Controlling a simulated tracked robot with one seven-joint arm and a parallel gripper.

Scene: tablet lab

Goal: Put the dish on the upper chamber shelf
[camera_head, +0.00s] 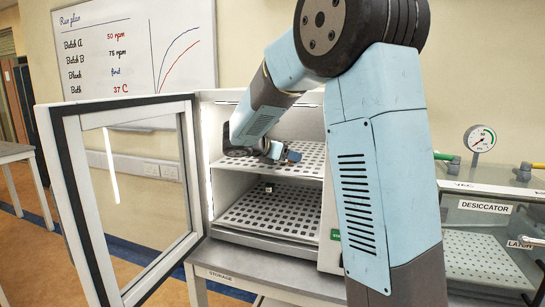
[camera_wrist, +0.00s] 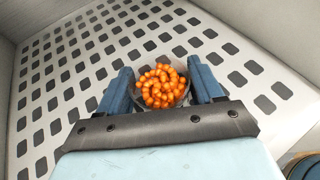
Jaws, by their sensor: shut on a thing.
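The fingers are shut on the dish from both sides. The perforated upper chamber shelf (camera_wrist: 95,60) spreads beneath and beyond it; I cannot tell whether the dish touches it. In the head view, my gripper (camera_head: 282,153) is inside the open chamber (camera_head: 205,97), over the upper shelf (camera_head: 308,168). The dish is too small or hidden to make out there.
The glazed chamber door (camera_head: 72,190) stands open to the left. A perforated lower shelf (camera_head: 285,215) lies below, with a small pale item (camera_head: 268,187) near its back. Chamber walls are close beside the upper shelf. A desiccator (camera_head: 480,245) stands at the right.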

